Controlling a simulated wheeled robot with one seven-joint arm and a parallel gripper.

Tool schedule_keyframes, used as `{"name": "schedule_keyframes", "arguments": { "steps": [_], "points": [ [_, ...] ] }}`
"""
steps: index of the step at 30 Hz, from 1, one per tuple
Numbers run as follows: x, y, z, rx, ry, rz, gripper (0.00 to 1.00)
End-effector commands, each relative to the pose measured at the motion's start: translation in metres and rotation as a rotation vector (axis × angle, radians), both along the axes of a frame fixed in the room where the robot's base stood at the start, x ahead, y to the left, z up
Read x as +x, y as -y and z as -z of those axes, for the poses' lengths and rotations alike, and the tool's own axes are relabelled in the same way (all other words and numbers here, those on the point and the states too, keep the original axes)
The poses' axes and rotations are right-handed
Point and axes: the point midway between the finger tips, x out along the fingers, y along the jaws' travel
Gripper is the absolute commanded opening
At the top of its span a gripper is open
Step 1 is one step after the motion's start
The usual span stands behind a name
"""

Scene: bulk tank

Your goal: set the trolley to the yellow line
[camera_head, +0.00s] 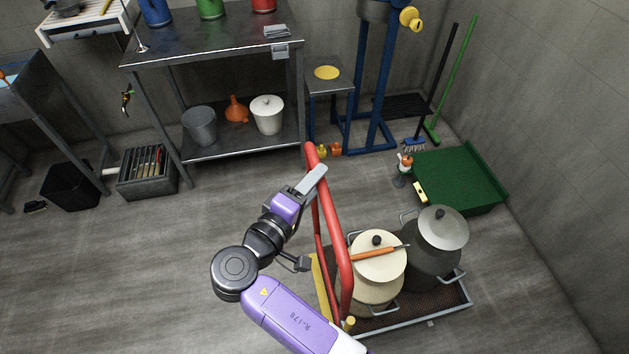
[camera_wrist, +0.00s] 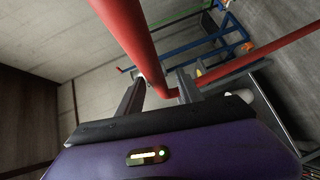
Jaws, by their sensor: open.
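The trolley (camera_head: 440,316) has a low dark deck with a grey rim and a tall red handle (camera_head: 335,215). It stands at the lower right. A cream pot (camera_head: 375,292) and a dark pot (camera_head: 432,262), both lidded, stand on it. A yellow strip (camera_head: 320,288), seemingly the line, shows at the trolley's left side, partly hidden by the handle and my arm. My gripper (camera_head: 314,176) is open at the upper part of the handle. In the wrist view the red bar (camera_wrist: 128,35) passes between my open fingers (camera_wrist: 161,88); I cannot tell whether they touch it.
An orange-handled tool (camera_head: 378,252) lies across the cream lid. A green platform (camera_head: 460,180) stands behind the pots, with a small bottle-like item (camera_head: 404,165) beside it. A steel table (camera_head: 215,42) and blue stand (camera_head: 375,80) line the back.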

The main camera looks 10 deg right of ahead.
Motion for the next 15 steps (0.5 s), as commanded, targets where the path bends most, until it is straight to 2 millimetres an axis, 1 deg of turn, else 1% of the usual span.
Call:
{"name": "schedule_keyframes", "arguments": {
  "steps": [9, 12, 15],
  "points": [
    [-0.035, -0.034, -0.005, -0.001, -0.001, -0.006, 0.43],
    [-0.045, -0.043, -0.007, 0.000, -0.002, -0.006, 0.43],
    [-0.051, -0.048, -0.008, 0.000, -0.002, -0.004, 0.43]
  ]
}}
